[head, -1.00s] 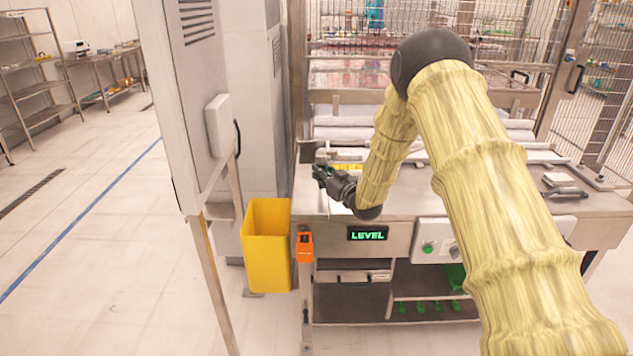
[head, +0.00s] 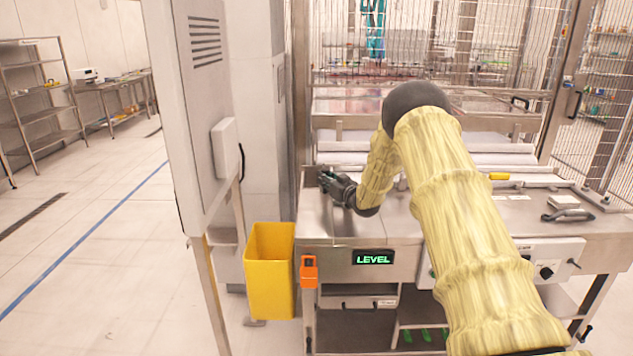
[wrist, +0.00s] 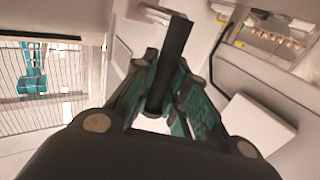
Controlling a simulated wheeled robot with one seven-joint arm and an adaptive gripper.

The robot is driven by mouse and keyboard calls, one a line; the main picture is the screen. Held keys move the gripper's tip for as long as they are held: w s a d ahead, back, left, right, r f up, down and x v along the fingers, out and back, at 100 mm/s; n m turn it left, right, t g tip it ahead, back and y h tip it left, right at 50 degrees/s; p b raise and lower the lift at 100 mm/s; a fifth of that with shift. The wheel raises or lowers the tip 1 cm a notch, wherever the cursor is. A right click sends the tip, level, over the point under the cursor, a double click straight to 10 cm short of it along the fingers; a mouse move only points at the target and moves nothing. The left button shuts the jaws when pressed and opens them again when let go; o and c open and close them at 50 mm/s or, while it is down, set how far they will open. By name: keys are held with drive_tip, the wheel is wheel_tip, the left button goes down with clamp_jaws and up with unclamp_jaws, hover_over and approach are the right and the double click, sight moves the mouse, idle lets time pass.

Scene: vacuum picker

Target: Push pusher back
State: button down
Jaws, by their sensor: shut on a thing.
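My gripper (head: 328,178) is at the back left of the steel worktable (head: 318,228). In the wrist view its green-lined fingers (wrist: 163,95) are closed around a dark upright bar (wrist: 176,45). This bar seems to be the pusher's handle. What it joins at its lower end is hidden by the fingers. In the head view the gripper and forearm cover most of the handle. A pale rail (head: 490,160) runs across the back of the table, partly behind my arm; I cannot tell whether it belongs to the pusher.
A lit LEVEL display (head: 372,257) is on the table's front. A yellow bin (head: 270,285) and an orange box (head: 309,272) are at the front left. A grey cabinet (head: 205,120) stands left. A small yellow block (head: 499,176) lies at the back right.

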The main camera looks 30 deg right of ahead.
drive_tip(key=shift+d+r, duration=0.2)
drive_tip(key=c, duration=1.9)
unclamp_jaws()
drive_tip(key=o, duration=0.5)
drive_tip(key=shift+w+f, duration=0.2)
drive_tip(key=shift+a+r, duration=0.1)
drive_tip(key=shift+s, duration=0.5)
drive_tip(key=s, duration=0.7)
drive_tip(key=s+d, duration=0.1)
drive_tip(key=s, duration=0.3)
